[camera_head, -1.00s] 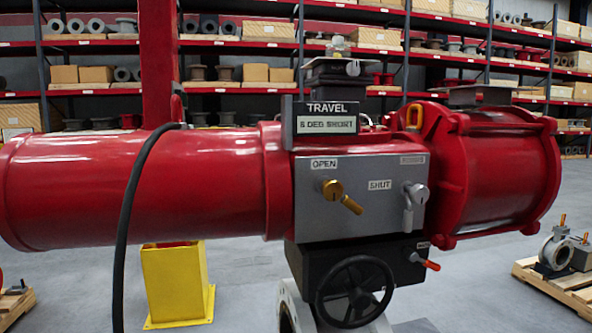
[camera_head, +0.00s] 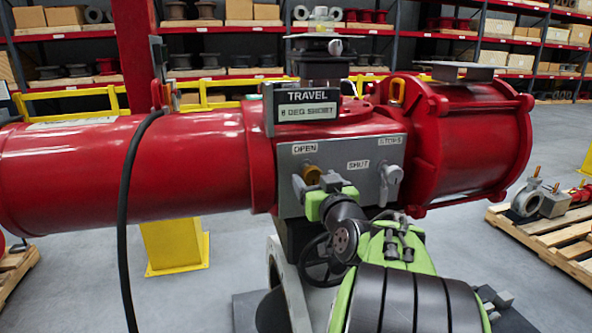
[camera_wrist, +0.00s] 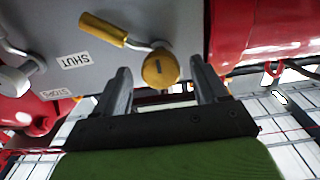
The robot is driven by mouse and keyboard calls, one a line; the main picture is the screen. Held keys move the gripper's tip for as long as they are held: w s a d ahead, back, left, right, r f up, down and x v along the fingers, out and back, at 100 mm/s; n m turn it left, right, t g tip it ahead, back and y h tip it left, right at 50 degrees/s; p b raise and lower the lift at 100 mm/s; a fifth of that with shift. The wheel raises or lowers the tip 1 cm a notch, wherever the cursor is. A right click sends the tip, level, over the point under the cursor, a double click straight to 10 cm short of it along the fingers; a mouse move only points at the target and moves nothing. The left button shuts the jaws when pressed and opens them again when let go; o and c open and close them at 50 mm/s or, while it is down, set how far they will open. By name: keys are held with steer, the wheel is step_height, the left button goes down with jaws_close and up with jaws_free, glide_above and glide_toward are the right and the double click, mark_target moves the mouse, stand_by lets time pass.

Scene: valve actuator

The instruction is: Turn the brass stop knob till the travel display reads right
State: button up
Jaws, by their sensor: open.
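The brass stop knob (camera_head: 312,174) sits under the OPEN label on the grey actuator panel (camera_head: 350,150), mostly behind my gripper. In the wrist view its round brass head (camera_wrist: 160,69) is between my fingers, and a rod runs from it to a brass handle (camera_wrist: 104,30). My gripper (camera_head: 314,185) is open around the knob, with a gap showing on each side of the head. The travel display (camera_head: 306,110) reads what looks like "8 DEG SHORT"; the digit is small and uncertain.
A grey knob with a lever (camera_head: 390,178) sits right of the brass one, near the SHUT label (camera_head: 358,164). A black handwheel (camera_head: 318,265) is below, partly behind my arm. A black cable (camera_head: 128,210) hangs at left. Red cylinders (camera_head: 470,140) flank the panel.

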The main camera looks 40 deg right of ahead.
steer(key=x, duration=0.3)
steer(key=shift+s+a, duration=0.1)
steer(key=c, duration=1)
steer(key=shift+f+n+b, duration=0.15)
steer(key=shift+n+b, duration=0.25)
steer(key=shift+b, duration=0.35)
steer(key=shift+c, duration=0.2)
steer(key=n+b, duration=0.1)
steer(key=b, duration=0.2)
steer(key=shift+f+n, duration=0.2)
steer(key=shift+n, duration=0.2)
steer(key=n+b, duration=0.2)
steer(key=b, duration=0.2)
steer(key=shift+n, duration=0.3)
steer(key=n+b, duration=0.3)
steer(key=b, duration=0.1)
steer(key=shift+r+n+b, duration=0.1)
steer(key=shift+n+b, duration=1.15)
steer(key=shift+n, duration=0.45)
